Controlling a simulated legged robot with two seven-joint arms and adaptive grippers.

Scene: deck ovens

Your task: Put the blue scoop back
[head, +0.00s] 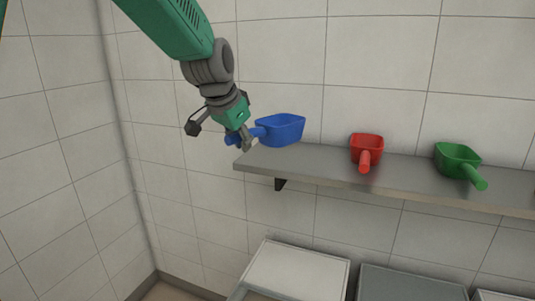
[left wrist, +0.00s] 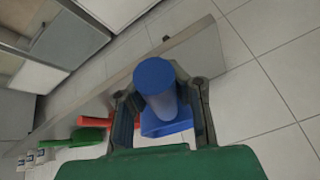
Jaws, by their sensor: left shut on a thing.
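The blue scoop (head: 281,129) is at the left end of the grey wall shelf (head: 330,166), its handle pointing left toward my gripper. My left gripper (head: 240,139) is shut on the scoop's handle, just off the shelf's left end. In the left wrist view the blue scoop (left wrist: 155,85) sits between the two fingers of my left gripper (left wrist: 160,100), handle end toward the camera. I cannot tell whether the scoop touches the shelf. My right gripper is not in view.
A red scoop (head: 366,150) and a green scoop (head: 459,160) rest on the shelf to the right. Light and grey bins (head: 297,270) stand below. Tiled walls meet in a corner at the left. The shelf is clear between the blue and red scoops.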

